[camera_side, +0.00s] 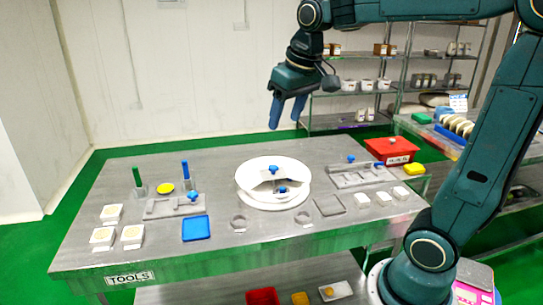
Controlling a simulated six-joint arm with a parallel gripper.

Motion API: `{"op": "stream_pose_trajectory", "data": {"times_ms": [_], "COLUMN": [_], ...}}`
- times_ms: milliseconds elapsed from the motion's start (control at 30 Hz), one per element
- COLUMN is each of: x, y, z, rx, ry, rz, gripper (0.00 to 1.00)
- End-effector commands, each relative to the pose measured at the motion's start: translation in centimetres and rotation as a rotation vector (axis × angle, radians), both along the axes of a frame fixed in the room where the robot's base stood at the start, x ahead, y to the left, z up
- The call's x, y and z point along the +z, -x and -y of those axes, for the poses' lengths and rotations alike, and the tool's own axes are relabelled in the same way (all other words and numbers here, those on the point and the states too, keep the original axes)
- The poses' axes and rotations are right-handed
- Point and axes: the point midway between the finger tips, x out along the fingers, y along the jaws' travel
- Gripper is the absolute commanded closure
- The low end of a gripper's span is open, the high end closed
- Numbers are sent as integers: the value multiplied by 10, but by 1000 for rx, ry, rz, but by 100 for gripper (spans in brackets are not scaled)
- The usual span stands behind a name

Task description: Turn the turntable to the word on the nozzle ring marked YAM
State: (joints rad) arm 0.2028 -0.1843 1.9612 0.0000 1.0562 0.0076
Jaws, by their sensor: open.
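The white round turntable (246,194) stands at the middle of the steel table. It has a cut-out in its front with a blue knob (282,190) inside, and another blue knob (273,170) on top. No word can be read on it, and I cannot make out a ring marked YAM.
The steel table (120,245) also holds a blue tray (196,228), grey fixtures with blue knobs on the left (160,208) and right (350,180), and several white blocks. A red bin (391,150) is at the back right. Shelves (345,122) stand behind.

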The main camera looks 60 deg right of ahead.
Motion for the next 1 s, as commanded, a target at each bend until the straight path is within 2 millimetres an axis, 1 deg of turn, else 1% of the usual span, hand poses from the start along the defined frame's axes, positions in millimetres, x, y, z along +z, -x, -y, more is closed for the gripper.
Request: {"op": "stream_pose_trajectory", "data": {"times_ms": [33,200,467,600,767,1000], "x": [-1,-5,-22,-36,-57,-95], "y": [-12,-45,-91,-113,-134,-159], "z": [8,33,77,103,134,183], "rx": [-16,-62,-134,-172,-215,-280], "ry": [-3,-13,-32,-44,-59,-84], "rz": [-14,-53,-113,-144,-180,-231], "gripper": [45,45,45,45,45,45]}}
